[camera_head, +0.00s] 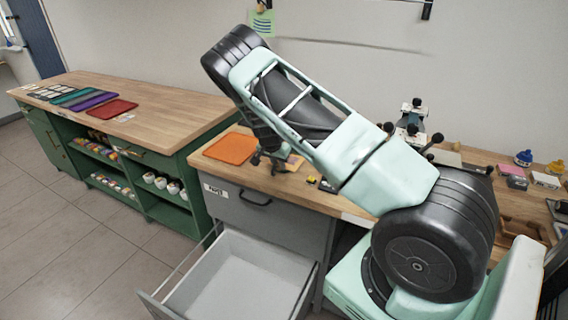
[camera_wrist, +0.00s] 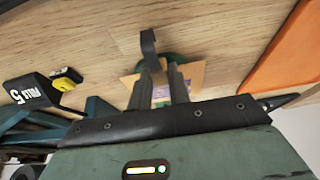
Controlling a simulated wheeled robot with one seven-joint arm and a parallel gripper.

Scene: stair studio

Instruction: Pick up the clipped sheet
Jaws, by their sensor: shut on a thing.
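My gripper (camera_wrist: 162,88) is low over the wooden counter. Its two dark fingers are close together on a small tan sheet with a pink and purple print (camera_wrist: 193,76), which I take as the clipped sheet. The fingers hide its middle. A dark bent piece (camera_wrist: 148,42) stands at the sheet's far edge; I cannot tell if it is the clip. A round green thing shows partly behind the fingers. In the head view the sheet (camera_head: 294,162) is a small tan patch beside my gripper (camera_head: 272,163). Another sheet, yellow-green (camera_head: 263,22), hangs on the wall by a clip.
An orange mat (camera_head: 230,148) lies left of my gripper. A yellow and black item (camera_wrist: 67,75) and a black "STUB 5" block (camera_wrist: 30,90) are near it. The drawer marked PAPER (camera_head: 245,275) stands open below. A black-knobbed device (camera_head: 411,117) stands to the right.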

